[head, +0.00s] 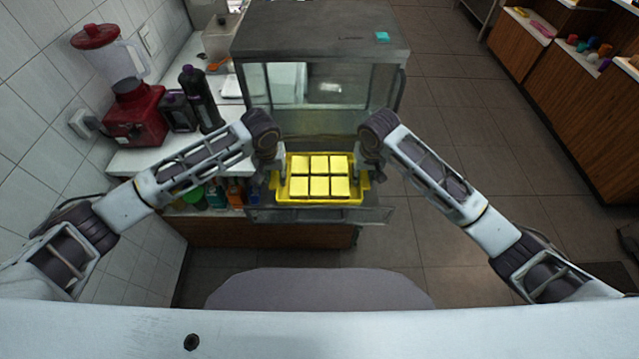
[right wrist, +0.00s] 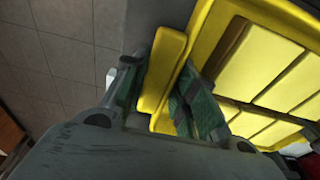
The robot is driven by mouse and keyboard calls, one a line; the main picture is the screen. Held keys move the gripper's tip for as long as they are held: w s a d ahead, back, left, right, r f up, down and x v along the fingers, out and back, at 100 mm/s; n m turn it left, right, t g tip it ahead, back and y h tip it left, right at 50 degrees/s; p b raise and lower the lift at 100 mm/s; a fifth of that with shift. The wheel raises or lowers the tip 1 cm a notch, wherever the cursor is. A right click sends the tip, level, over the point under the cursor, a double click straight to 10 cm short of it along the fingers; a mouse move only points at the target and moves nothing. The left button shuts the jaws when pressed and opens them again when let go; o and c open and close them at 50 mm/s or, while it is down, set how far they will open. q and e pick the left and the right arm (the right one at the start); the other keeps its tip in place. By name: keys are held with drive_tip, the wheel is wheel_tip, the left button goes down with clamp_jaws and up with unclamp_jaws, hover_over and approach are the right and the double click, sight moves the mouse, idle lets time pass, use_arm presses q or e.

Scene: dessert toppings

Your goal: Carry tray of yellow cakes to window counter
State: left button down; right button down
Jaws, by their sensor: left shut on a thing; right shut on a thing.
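A yellow tray (head: 318,200) holds several square yellow cakes (head: 320,176) in two rows. It is held in front of a grey oven-like cabinet (head: 320,40) with a glass front. My left gripper (head: 277,180) is at the tray's left end and my right gripper (head: 364,178) at its right end. In the right wrist view my right gripper (right wrist: 165,95) is shut on the tray's yellow end handle (right wrist: 163,68), with the cakes (right wrist: 262,65) beside it. The left fingertips are small and partly hidden in the head view. I cannot tell which counter is the window counter.
A white counter (head: 145,160) at the left bears a red blender (head: 130,110), a dark bottle (head: 200,100) and a dark appliance. A lowered glass door (head: 375,215) lies under the tray. Wooden counters (head: 570,75) stand at the far right. The tiled floor (head: 450,120) between is clear.

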use_arm(q)
drive_tip(key=shift+a+r+p, duration=0.15)
drive_tip(key=shift+r+p, duration=0.2)
drive_tip(key=shift+r, duration=0.15)
use_arm(e)
drive_tip(key=shift+d+r, duration=0.15)
drive_tip(key=shift+r, duration=0.3)
use_arm(q)
drive_tip(key=shift+r, duration=0.1)
use_arm(e)
drive_tip(key=shift+r, duration=0.15)
